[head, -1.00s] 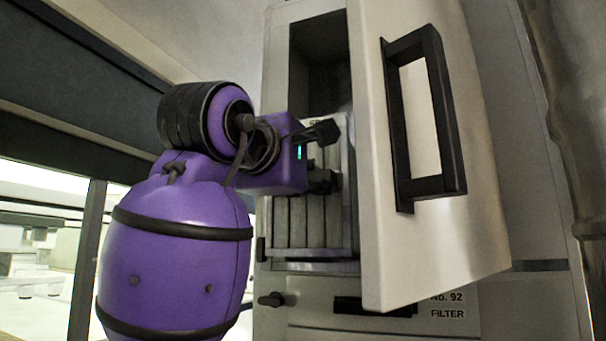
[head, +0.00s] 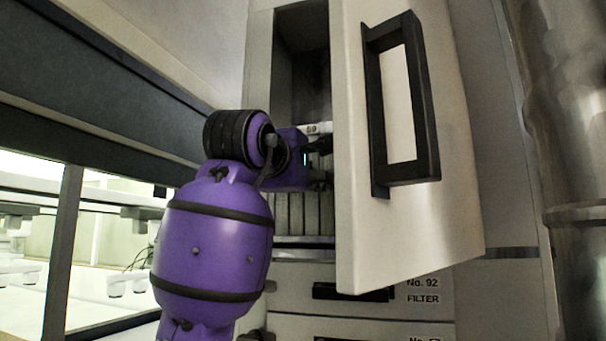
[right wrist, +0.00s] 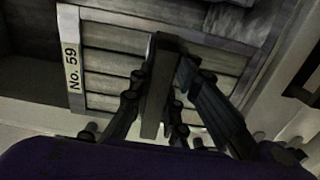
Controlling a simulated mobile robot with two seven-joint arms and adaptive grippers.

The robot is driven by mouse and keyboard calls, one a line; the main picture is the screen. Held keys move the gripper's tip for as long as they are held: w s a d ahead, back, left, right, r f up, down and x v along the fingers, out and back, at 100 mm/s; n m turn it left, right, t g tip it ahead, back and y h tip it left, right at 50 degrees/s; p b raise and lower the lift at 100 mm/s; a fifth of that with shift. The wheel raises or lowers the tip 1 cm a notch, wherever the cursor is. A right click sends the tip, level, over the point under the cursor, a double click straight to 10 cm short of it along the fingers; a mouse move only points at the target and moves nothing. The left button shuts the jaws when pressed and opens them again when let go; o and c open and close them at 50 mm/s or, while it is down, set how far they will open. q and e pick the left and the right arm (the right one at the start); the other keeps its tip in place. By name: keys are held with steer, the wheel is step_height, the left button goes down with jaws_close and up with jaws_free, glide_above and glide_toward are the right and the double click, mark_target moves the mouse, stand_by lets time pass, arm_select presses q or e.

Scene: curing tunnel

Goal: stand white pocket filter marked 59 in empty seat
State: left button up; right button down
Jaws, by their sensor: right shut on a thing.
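The white pocket filter marked 59 (head: 297,214) is upright at the housing's opening, its pleated face partly hidden by the open door and my arm. In the right wrist view its label (right wrist: 73,48) reads No. 59 beside grey pleats (right wrist: 112,65). My right gripper (head: 320,148) is shut on the filter; in the right wrist view its fingers (right wrist: 162,80) close around a dark upright bar on the filter's front. The dark opening (head: 304,80) shows above the filter. The seat's floor and back are hidden. My left gripper is not in view.
The cream door (head: 440,190) with a black handle (head: 428,120) stands open close to the right of my gripper. Below is a panel labelled No. 92 FILTER (head: 423,291). A dark beam (head: 80,85) runs at left. A metal duct (head: 545,120) stands at right.

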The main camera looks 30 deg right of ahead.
steer(key=x, duration=0.9)
steer(key=shift+w, duration=0.2)
steer(key=shift+f, duration=0.6)
stand_by(0.6)
steer(key=c, duration=1.6)
jaws_free()
steer(key=shift+f, duration=0.1)
steer(key=v, duration=1.2)
